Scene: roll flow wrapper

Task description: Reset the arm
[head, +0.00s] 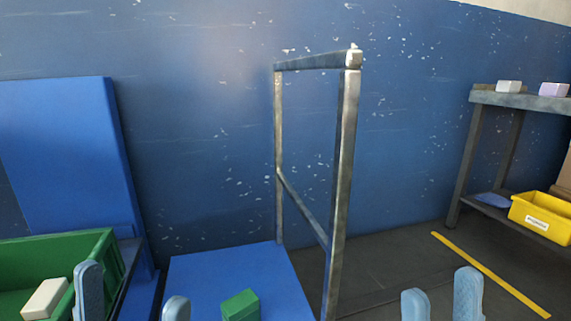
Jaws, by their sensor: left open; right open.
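My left gripper (132,299) shows its two light-blue fingers at the bottom left of the head view. They are wide apart with nothing seen between the tips. My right gripper (440,300) shows two light-blue fingers at the bottom right, apart and empty, over the dark floor in the picture. Only the finger ends show; the arms are below the picture edge.
A green bin (60,246) with a white block (45,299) stands at the left. A blue surface (205,275) carries a green block (240,305). A metal frame (346,150) stands upright mid-picture. A shelf rack (490,98) at right holds a yellow bin (530,222).

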